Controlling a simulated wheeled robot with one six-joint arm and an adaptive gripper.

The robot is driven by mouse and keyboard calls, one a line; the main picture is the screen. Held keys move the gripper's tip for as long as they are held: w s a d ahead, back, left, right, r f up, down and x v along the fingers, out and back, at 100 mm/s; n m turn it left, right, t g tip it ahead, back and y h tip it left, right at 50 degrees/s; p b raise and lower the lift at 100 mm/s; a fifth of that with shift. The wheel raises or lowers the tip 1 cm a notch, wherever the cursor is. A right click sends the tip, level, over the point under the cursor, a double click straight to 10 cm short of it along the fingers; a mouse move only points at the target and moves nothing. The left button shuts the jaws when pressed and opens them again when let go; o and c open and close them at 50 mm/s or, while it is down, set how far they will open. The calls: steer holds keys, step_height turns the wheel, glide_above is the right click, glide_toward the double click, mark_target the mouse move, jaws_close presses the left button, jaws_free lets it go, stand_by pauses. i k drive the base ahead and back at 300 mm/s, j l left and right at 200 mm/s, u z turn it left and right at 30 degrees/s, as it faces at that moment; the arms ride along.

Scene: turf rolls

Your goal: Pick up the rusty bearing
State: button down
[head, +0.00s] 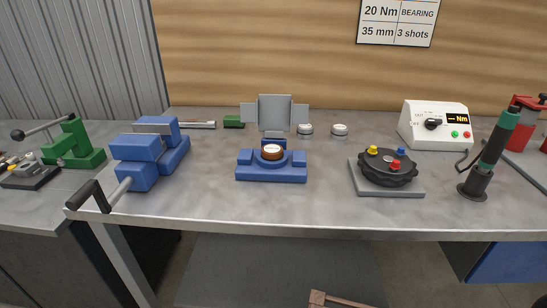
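The rusty bearing (271,153) is a small brown-orange ring with a pale top. It sits in the middle of a blue fixture (271,173) at the centre of the grey workbench (300,210). A grey plate with side wings (275,112) stands upright just behind it. Two silver bearings (305,129) (339,130) lie on the bench behind and to the right. My gripper is not in view.
A blue vise (150,152) with a protruding handle stands left. A black rotary fixture (387,168), a white torque display box (436,125) and an upright green-handled tool (494,145) stand right. The bench front before the blue fixture is clear.

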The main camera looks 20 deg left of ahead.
mark_target(271, 152)
steer(key=i+j+u, duration=0.15)
steer(key=j, duration=0.3)
steer(key=j+u, duration=0.15)
steer(key=j, duration=0.3)
steer(key=i+j+u, duration=0.15)
steer(key=j, duration=0.3)
